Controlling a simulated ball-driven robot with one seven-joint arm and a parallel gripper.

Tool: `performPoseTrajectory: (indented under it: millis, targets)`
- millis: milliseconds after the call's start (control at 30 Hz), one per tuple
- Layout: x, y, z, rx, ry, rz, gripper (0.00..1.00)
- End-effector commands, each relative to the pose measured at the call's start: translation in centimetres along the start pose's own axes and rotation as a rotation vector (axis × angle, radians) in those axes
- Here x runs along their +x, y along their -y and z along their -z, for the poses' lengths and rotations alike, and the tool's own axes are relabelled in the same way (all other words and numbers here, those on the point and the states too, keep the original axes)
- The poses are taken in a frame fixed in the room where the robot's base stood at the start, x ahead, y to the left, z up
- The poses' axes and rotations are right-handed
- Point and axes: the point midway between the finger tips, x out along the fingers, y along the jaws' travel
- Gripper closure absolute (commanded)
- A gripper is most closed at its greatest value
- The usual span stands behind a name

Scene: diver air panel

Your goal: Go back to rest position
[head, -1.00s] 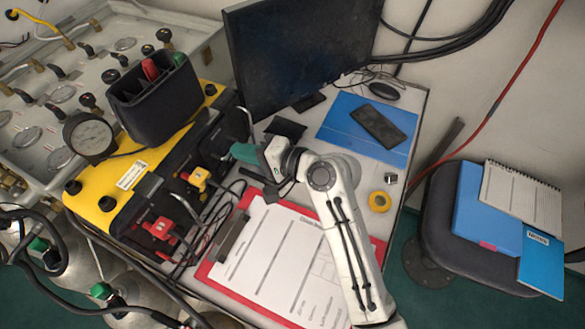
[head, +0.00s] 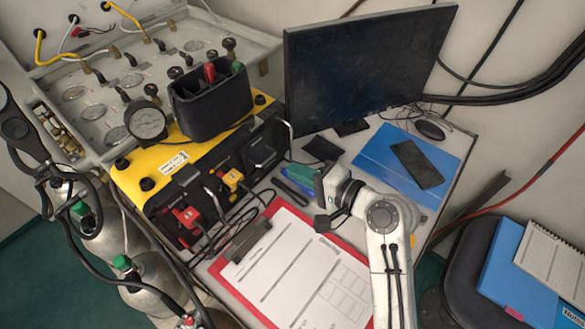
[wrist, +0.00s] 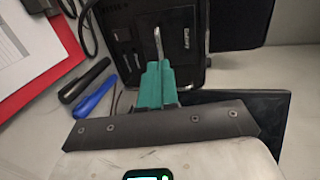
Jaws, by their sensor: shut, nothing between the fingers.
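My gripper (head: 301,177) has teal fingers and is at the end of my white arm, above the table between the black-and-yellow case and the clipboard. In the wrist view its fingers (wrist: 156,84) are shut together with nothing between them. They point toward the dark front of the case (wrist: 160,40). The gripper is apart from the clipboard (head: 300,262), which lies flat on the table. A black pen (wrist: 84,81) and a blue pen (wrist: 94,97) lie on the table to the left of the fingers in the wrist view.
A monitor (head: 365,65) stands behind my gripper. A blue folder (head: 385,160) with a dark phone (head: 417,164) lies at the table's right. A stool (head: 465,265) holds blue folders and a notebook. Gas cylinders (head: 160,290) and hoses stand at the left.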

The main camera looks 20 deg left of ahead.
Motion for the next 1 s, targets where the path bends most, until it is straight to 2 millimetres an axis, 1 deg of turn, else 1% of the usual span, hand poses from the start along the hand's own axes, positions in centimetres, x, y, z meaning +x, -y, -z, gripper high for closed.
performPoseTrajectory:
  millis: [33, 300, 400, 500, 667, 1000]
  targets:
    - [-0.9, -0.1, 0.2, 0.0, -0.006, 0.002, 1.0]
    - [-5.2, -0.2, 0.2, 0.002, -0.006, 0.001, 1.0]
    - [-6.4, -0.1, 0.1, 0.002, -0.004, 0.001, 1.0]
    - [-7.2, -0.1, 0.1, 0.001, -0.003, 0.001, 1.0]
    - [-7.7, 0.0, 0.1, 0.001, -0.003, 0.001, 1.0]
    - [-7.7, 0.0, 0.1, 0.001, -0.003, 0.0, 1.0]
